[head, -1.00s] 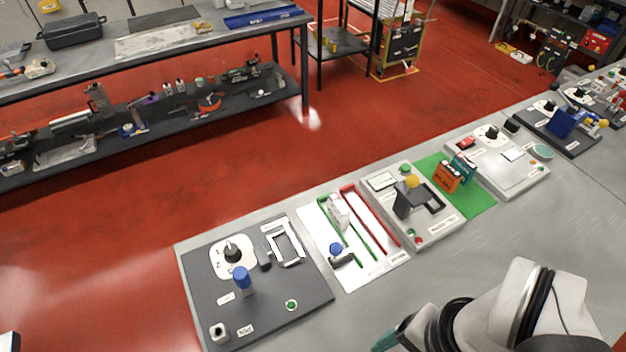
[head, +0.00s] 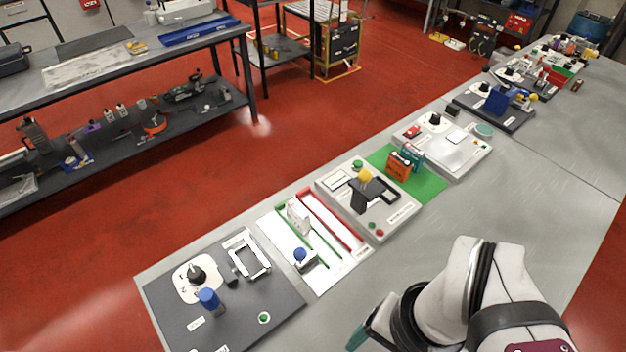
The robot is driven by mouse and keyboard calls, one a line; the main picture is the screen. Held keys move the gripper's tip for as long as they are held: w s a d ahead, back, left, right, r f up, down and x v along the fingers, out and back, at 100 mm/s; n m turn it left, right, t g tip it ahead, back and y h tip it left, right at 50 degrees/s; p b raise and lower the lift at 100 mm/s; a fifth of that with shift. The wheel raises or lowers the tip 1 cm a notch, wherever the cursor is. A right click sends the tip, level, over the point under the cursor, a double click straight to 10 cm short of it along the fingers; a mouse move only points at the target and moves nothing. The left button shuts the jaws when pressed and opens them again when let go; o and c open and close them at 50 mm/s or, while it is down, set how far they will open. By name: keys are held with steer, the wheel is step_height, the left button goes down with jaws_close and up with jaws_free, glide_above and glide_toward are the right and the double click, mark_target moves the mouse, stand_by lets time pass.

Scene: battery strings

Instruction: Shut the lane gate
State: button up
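The lane panel (head: 268,222) is a white board with a green rail and a red rail (head: 330,220) along it. A blue knob (head: 299,254) stands near its front end on a small short part, which I take to be the gate; its exact position across the lane is too small to tell. A white upright block (head: 298,216) stands farther back beside the green rail.
Left of the panel is a dark board with a blue-topped post (head: 208,299) and a white frame handle (head: 247,254). Right of it is a grey box with a yellow-knobbed lever (head: 365,177), then a green mat (head: 428,184) with orange and teal packs. The bench's near right is bare.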

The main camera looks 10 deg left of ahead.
steer(key=shift+c, duration=0.4)
steer(key=m+t, duration=0.1)
glide_above(301, 251)
steer(key=s+d, duration=0.2)
steer(key=f, duration=0.5)
steer(key=w+a+f, duration=0.1)
steer(key=f, duration=0.4)
steer(key=w+a+f, duration=0.1)
steer(key=f, duration=0.4)
steer(key=shift+f, duration=0.4)
jaws_close()
